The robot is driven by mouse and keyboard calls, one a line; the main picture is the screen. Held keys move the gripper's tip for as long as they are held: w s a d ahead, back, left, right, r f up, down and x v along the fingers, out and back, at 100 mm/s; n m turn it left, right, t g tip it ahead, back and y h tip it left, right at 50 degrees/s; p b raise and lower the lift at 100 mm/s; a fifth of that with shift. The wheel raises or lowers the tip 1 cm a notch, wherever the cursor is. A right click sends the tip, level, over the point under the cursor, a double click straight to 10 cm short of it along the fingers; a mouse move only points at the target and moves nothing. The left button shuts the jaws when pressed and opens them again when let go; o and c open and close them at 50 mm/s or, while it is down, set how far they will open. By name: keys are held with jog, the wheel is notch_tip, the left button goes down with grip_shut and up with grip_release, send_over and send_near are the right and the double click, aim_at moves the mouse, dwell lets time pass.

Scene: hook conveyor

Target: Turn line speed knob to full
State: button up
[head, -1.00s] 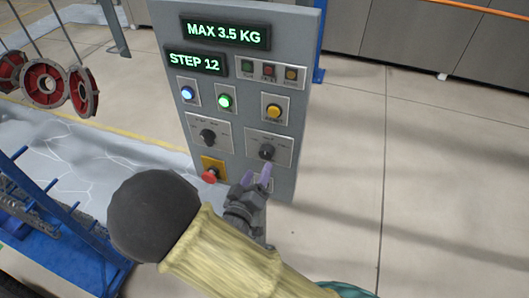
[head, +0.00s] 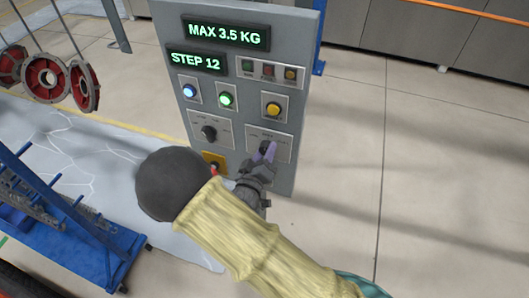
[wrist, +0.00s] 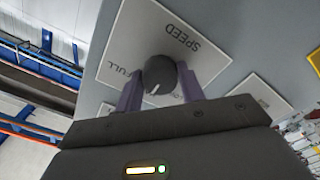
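The line speed knob (wrist: 160,75) is a round black knob on a light plate marked SPEED and FULL, both upside down in the wrist view. Its white mark points down and slightly left there, away from the FULL label (wrist: 118,70) on the left. My gripper (wrist: 161,86) has its two purple fingers spread, one on each side of the knob and very close to it. I cannot tell if they touch it. In the head view my gripper (head: 263,154) is at the lower right knob of the grey panel and partly hides it.
The grey panel (head: 240,128) also bears a second black knob (head: 209,132), lit buttons and displays. A red stop button on a yellow plate (head: 215,158) is partly hidden by my arm. Red wheels (head: 45,75) hang at left near a blue rack (head: 125,240). Floor at right is clear.

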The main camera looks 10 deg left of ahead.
jog(key=shift+f+m+b, duration=0.15)
jog(key=shift+m+b, duration=0.15)
jog(key=shift+b, duration=0.2)
jog(key=shift+f+m+b, duration=0.1)
jog(key=shift+m+b, duration=0.7)
jog(key=shift+b, duration=0.35)
jog(key=m+b, duration=0.9)
jog(key=b, duration=0.4)
jog(key=shift+a+m, duration=0.1)
jog(key=shift+m, duration=0.3)
jog(key=shift+r, duration=0.2)
jog(key=o, duration=1)
jog(key=shift+c, duration=0.2)
jog(key=shift+s, duration=0.1)
